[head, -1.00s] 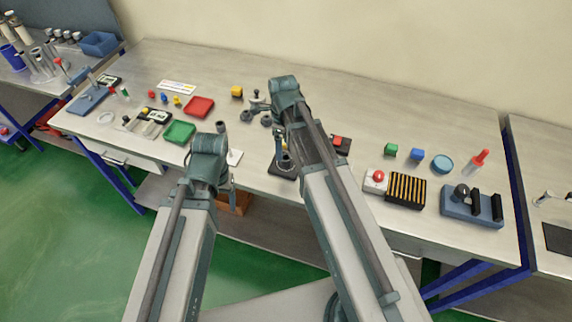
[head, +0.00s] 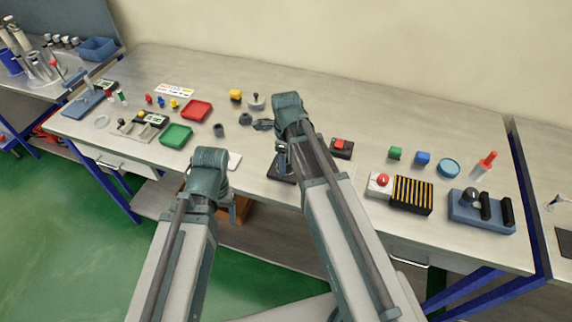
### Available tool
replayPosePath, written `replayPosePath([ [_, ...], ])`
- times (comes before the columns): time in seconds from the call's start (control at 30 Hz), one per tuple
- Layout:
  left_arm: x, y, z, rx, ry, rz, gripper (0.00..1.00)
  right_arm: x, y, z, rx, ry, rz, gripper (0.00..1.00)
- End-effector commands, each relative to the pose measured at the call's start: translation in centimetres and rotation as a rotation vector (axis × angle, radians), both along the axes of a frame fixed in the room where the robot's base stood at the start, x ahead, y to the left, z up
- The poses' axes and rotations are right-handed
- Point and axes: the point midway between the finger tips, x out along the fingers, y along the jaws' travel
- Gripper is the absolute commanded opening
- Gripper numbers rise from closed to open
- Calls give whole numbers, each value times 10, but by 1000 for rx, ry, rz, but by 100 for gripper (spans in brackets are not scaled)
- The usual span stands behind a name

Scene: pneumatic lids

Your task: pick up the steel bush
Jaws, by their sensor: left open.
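Two small dark grey round parts lie near the middle of the bench: one grey part (head: 219,130) beside the green tray, another grey part (head: 245,119) to its right. I cannot tell for sure which is the steel bush.
A green tray (head: 176,135) and a red tray (head: 196,111) are at left. A black-based stand (head: 280,170) is partly behind my right arm.

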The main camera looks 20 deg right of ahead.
Motion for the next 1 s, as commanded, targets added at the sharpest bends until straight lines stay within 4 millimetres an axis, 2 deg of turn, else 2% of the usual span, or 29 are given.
replayPosePath([
  [0.03,0,0,0,0,0,0,74,0,0,0,0,0,0,59],
  [0.37,0,0,0,0,0,0,74,0,0,0,0,0,0,0],
  [0.77,0,0,2,0,0,0,74,0,-1,2,0,0,0,0],
  [1.0,0,0,14,0,0,0,74,1,-10,14,0,0,2,0],
])
